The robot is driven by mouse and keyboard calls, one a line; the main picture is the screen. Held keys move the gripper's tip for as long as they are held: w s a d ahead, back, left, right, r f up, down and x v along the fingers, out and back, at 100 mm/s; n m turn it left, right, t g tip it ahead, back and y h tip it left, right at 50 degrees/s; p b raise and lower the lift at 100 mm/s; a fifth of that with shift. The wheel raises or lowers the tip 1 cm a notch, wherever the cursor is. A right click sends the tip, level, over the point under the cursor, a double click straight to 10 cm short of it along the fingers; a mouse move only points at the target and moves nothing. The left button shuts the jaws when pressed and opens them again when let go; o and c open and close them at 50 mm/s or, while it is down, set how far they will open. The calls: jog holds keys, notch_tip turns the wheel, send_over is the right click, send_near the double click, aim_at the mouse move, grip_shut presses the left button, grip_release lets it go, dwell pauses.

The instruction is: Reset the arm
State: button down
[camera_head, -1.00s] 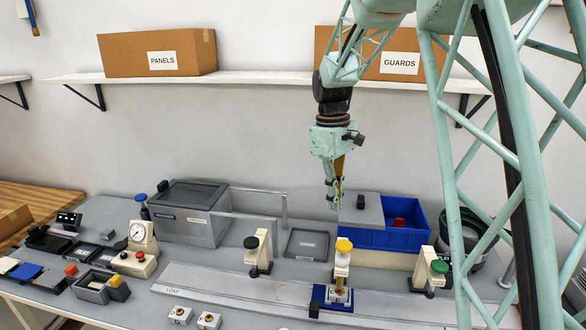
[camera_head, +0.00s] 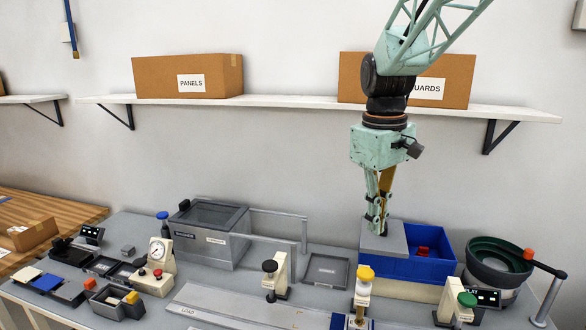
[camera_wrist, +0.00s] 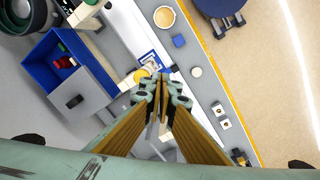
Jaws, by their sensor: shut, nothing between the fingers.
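My gripper (camera_head: 377,228) hangs from the mint-green arm, pointing down, above the back of the bench in the head view. It is in front of the grey lid at the left of the blue bin. In the wrist view my gripper (camera_wrist: 163,88) shows with its fingers together and nothing between them. From that view, a yellow-topped post (camera_wrist: 142,74) and the blue bin (camera_wrist: 40,70) lie below and apart from it.
The blue bin (camera_head: 440,267) holds a red piece. A green bowl feeder (camera_head: 500,258) stands at right, a grey lidded box (camera_head: 208,235) at left. Knobbed posts with black (camera_head: 270,266), yellow (camera_head: 365,273) and green (camera_head: 467,299) tops stand along the rail. A shelf (camera_head: 290,105) with boxes is behind.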

jog(key=s+d+r+m+t+b, duration=0.1)
jog(key=s+r+m, duration=0.1)
jog(key=s, duration=0.7)
jog(key=s+r+m+t+b, duration=0.1)
jog(key=s+r, duration=0.2)
jog(key=s, duration=0.7)
jog(key=s+f+m+b, duration=0.1)
jog(key=s+f+m, duration=0.1)
jog(key=s, duration=0.7)
jog(key=s+f+m+t+b, duration=0.1)
jog(key=s+f, duration=0.2)
jog(key=s, duration=0.5)
jog(key=shift+s+d+m+y, duration=0.15)
jog(key=shift+s+m+y, duration=0.15)
jog(key=shift+s+m, duration=0.1)
